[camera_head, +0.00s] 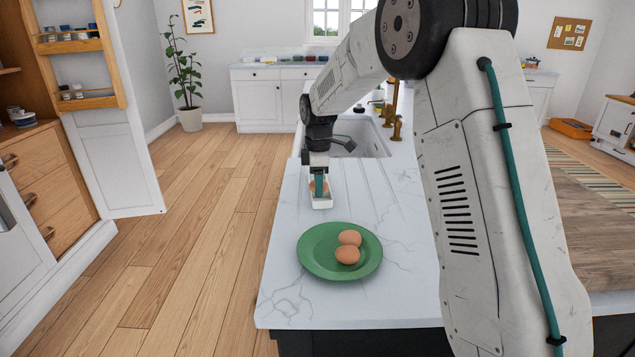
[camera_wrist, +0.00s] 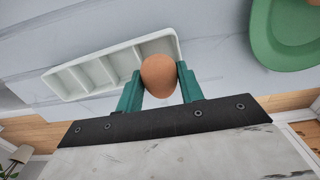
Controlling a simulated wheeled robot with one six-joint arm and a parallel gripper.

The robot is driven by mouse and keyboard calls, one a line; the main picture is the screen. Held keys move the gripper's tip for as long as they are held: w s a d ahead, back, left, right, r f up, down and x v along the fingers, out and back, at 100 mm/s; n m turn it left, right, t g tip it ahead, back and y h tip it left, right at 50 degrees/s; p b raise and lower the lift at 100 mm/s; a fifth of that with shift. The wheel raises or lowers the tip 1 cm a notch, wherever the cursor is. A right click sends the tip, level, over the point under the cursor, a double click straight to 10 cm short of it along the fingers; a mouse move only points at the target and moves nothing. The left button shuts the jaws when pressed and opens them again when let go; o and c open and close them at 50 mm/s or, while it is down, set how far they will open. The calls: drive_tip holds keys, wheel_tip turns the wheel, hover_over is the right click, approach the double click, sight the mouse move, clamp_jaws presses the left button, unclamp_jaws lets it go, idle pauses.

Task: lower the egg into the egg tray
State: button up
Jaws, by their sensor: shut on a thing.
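My gripper (camera_wrist: 156,86) is shut on a brown egg (camera_wrist: 159,76), with one green finger on each side of it. In the wrist view the egg covers part of the right end compartment of the white egg tray (camera_wrist: 67,84). The tray's other visible compartments are empty. In the head view my gripper (camera_head: 319,186) points down at the tray (camera_head: 321,204) on the counter, and its finger hides much of the egg. I cannot tell whether the egg touches the tray floor.
A green plate (camera_head: 318,264) with two brown eggs (camera_head: 348,246) sits on the marble counter (camera_head: 290,295), nearer than the tray. A sink (camera_head: 366,139) with a brass tap (camera_head: 396,125) lies beyond. The counter's left edge is close to the tray.

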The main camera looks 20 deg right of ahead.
drive_tip(key=shift+f, duration=0.55)
idle(0.4)
drive_tip(key=o, duration=0.7)
